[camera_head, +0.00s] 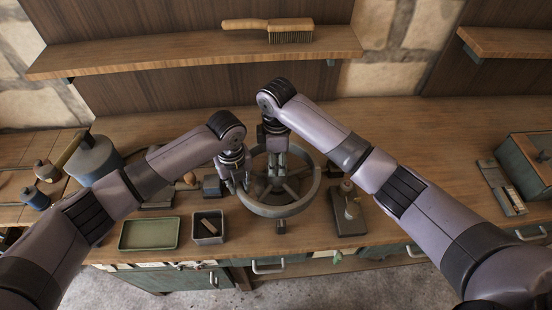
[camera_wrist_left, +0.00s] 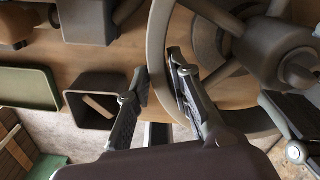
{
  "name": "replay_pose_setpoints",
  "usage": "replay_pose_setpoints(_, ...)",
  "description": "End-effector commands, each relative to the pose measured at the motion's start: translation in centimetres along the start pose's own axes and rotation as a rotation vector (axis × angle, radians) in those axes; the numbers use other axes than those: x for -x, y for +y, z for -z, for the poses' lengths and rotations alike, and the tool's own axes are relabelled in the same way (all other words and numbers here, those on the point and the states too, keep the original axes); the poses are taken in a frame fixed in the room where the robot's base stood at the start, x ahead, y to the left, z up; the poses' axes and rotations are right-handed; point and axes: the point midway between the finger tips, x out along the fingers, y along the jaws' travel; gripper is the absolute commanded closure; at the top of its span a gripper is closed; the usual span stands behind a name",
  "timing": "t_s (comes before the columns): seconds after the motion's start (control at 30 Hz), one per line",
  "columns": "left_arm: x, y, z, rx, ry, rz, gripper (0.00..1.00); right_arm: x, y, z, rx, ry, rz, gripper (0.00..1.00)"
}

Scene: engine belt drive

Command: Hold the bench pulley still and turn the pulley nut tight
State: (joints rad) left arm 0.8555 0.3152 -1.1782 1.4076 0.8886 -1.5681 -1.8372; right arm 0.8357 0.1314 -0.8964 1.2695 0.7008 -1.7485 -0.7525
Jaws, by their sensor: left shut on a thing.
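The bench pulley (camera_head: 287,209) is a large grey spoked wheel lying flat near the middle of the bench. Its rim (camera_wrist_left: 156,60) runs between the two fingers of my left gripper (camera_wrist_left: 155,72) in the left wrist view. My left gripper (camera_head: 238,185) is shut on the left side of that rim. My right gripper (camera_head: 277,165) points straight down over the hub at the wheel's centre. Its fingers hide the pulley nut in the head view, so I cannot tell whether they grip it. A grey hub with spokes (camera_wrist_left: 270,48) shows in the left wrist view.
A green tray (camera_head: 150,233) and a small dark bin (camera_head: 208,228) stand left of the pulley. A small dark stand (camera_head: 348,208) is close on its right. A brush (camera_head: 290,32) lies on the shelf above. The bench is clear behind the pulley.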

Motion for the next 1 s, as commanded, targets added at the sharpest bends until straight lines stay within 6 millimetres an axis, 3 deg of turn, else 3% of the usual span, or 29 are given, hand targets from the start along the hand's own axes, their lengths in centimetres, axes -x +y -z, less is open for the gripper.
replay_pose_setpoints(0.27,-0.1,0.0,0.2,-0.005,0.004,-0.001,1.00,0.5,0.0,0.0,0.000,-0.001,0.000,0.61)
replay_pose_setpoints(0.7,-0.1,0.0,0.2,-0.004,0.003,-0.002,1.00,8.8,0.1,0.1,0.002,0.000,-0.002,0.61)
replay_pose_setpoints(1.0,-0.1,0.0,0.1,-0.004,0.002,-0.002,1.00,11.8,0.1,0.1,0.001,-0.001,0.001,0.61)
